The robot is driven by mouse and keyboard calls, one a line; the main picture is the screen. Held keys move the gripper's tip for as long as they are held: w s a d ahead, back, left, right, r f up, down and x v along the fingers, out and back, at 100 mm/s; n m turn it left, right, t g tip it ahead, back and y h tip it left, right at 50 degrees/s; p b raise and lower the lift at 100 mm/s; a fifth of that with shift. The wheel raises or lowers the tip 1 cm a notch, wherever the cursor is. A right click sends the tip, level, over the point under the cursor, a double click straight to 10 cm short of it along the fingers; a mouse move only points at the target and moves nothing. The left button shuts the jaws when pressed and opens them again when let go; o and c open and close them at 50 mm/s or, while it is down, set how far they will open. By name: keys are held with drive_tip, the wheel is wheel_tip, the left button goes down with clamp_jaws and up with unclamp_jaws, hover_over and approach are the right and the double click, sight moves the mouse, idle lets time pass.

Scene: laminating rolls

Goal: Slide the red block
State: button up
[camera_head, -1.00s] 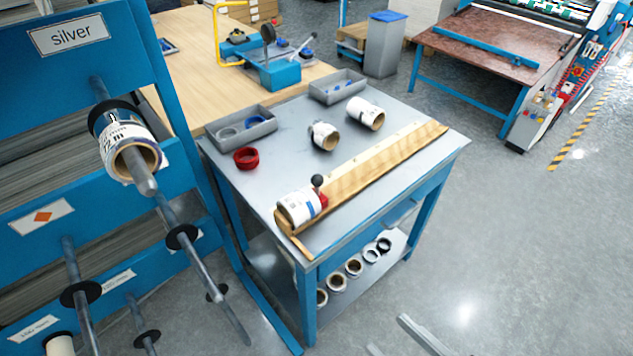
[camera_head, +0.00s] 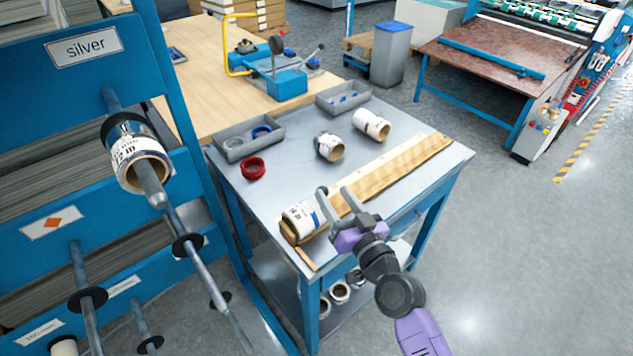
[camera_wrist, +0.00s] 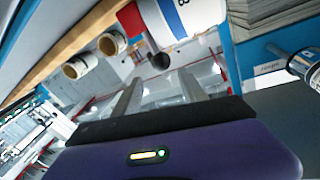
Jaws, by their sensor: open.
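The red block (camera_wrist: 131,19) shows at the top of the wrist view, against the end of a white roll (camera_wrist: 182,14) with a blue stripe. A black ball knob (camera_wrist: 160,61) sticks out beside it. In the head view this roll (camera_head: 298,221) lies at the near left end of the wooden measuring board (camera_head: 410,164); my gripper hides the block there. My gripper (camera_head: 335,191) is open and empty above the table's front edge, at the block's end of the board. In the wrist view its fingers (camera_wrist: 159,78) point toward the knob, which lies just beyond the tips.
Two rolls (camera_head: 371,125) (camera_head: 329,146), red rings (camera_head: 253,168) and two grey trays (camera_head: 247,143) (camera_head: 343,97) stand farther back on the table (camera_head: 285,180). A blue rack (camera_head: 90,195) with rods stands at the left.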

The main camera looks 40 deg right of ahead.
drive_tip(key=shift+a+f+n, duration=0.3)
drive_tip(key=shift+a+f, duration=0.05)
drive_tip(key=shift+f, duration=0.4)
drive_tip(key=p+x, duration=0.2)
drive_tip(key=x, duration=0.5)
drive_tip(key=shift+w+n+y, duration=0.3)
drive_tip(key=shift+w+y, duration=0.1)
drive_tip(key=shift+a+f, duration=0.15)
clamp_jaws()
idle(0.4)
